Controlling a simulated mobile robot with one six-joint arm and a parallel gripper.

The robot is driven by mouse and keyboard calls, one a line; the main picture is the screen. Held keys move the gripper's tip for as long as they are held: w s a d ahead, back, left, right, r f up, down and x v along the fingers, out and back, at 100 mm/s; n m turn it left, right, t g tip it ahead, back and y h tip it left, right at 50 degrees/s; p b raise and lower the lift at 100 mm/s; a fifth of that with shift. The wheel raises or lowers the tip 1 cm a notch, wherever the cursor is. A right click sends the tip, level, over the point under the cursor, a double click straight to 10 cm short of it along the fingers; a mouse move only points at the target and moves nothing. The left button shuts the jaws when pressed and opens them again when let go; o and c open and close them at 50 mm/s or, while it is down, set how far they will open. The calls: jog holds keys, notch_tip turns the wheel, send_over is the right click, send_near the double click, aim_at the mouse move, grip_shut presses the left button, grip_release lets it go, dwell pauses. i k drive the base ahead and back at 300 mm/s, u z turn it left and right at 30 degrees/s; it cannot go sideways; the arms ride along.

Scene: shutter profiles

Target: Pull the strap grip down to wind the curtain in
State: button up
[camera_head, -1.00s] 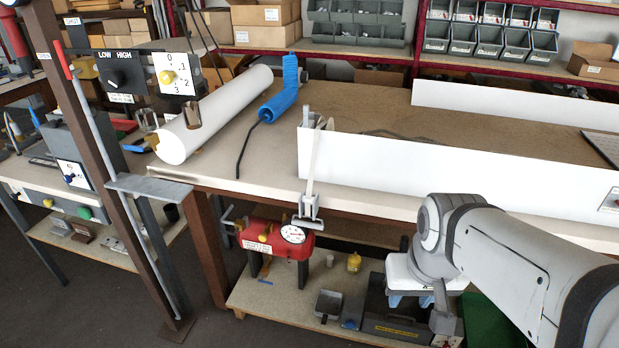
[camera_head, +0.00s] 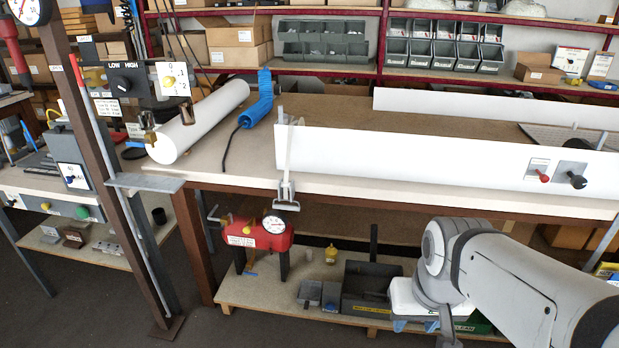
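The strap grip (camera_head: 287,196) is a small grey piece at the lower end of a pale strap (camera_head: 291,150). It hangs in front of the bench's front edge, at the left end of a long white panel (camera_head: 430,160). My gripper (camera_head: 416,326) is low at the right, a white body with blue fingertips that appear apart. It is partly hidden by my wrist. It is well below and right of the strap grip and does not touch it. I cannot make out which part is the curtain.
A red device with a dial (camera_head: 262,235) stands on the lower shelf below the strap grip. A dark box (camera_head: 366,287) is right of it. A brown post (camera_head: 105,170) and a grey ledge (camera_head: 146,182) stand at left. A white roll (camera_head: 198,122) lies on the bench.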

aim_at(284, 207)
jog(key=z, duration=0.05)
jog(key=i, duration=1)
